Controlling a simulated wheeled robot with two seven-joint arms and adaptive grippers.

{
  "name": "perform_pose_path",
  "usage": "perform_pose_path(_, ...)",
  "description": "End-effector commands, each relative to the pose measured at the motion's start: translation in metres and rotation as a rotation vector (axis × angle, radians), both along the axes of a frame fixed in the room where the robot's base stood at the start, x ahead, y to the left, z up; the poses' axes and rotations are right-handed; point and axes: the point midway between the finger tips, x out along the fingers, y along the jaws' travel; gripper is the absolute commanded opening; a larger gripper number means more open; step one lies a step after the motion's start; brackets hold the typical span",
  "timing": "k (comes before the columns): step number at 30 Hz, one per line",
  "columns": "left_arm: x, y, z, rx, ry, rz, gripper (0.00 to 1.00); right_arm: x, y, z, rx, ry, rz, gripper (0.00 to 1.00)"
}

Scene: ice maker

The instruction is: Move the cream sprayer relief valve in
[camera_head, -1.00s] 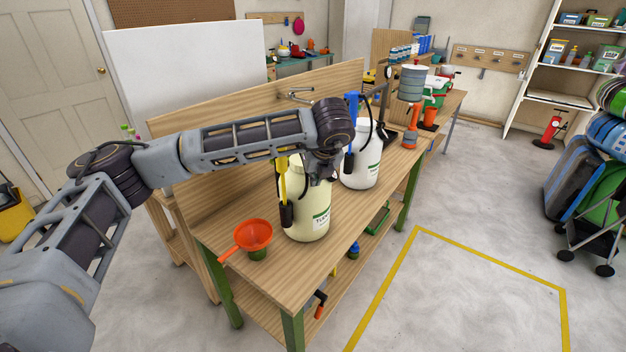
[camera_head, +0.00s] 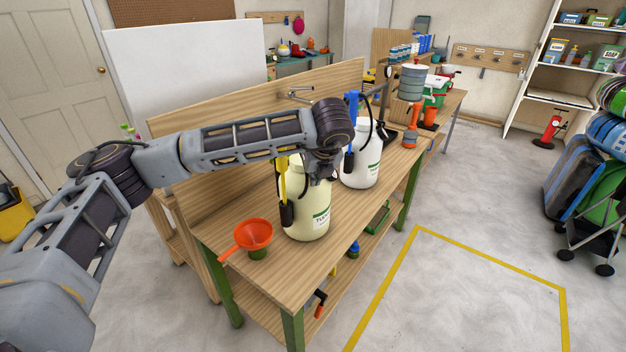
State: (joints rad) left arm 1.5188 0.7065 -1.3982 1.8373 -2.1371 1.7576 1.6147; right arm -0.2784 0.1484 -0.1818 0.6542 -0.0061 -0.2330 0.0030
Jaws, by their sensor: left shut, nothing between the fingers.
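The cream sprayer (camera_head: 311,218) stands upright on the wooden workbench, with a yellow handle (camera_head: 284,177) and a black part on its left side. My left arm reaches in from the left over it. My left gripper (camera_head: 320,174) points down at the top of the cream sprayer, shut and empty. The arm's end and the gripper hide most of the sprayer's top. The relief valve cannot be made out, nor can I tell whether the gripper touches it. My right gripper is not in view.
A white sprayer (camera_head: 361,160) with a blue handle stands just behind the cream one on the workbench (camera_head: 225,205). An orange funnel (camera_head: 254,233) lies at the near left end. A wooden back panel (camera_head: 210,130) borders the bench.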

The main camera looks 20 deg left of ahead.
Motion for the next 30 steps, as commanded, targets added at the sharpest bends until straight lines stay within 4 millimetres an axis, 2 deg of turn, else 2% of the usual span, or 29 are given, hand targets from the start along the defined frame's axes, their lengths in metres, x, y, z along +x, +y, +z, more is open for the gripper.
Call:
perform_pose_path(8,0.0000,0.0000,0.0000,0.000,0.000,0.000,0.00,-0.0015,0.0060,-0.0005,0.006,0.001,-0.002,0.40)
perform_pose_path(11,0.0000,0.0000,0.0000,0.000,0.000,0.000,0.00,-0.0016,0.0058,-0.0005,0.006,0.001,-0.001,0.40)
perform_pose_path(14,0.0000,0.0000,-0.0001,0.000,0.000,0.000,0.00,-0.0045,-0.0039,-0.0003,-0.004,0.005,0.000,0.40)
perform_pose_path(30,0.0031,0.0018,-0.0065,0.000,0.000,0.000,0.00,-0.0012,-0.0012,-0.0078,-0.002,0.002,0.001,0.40)
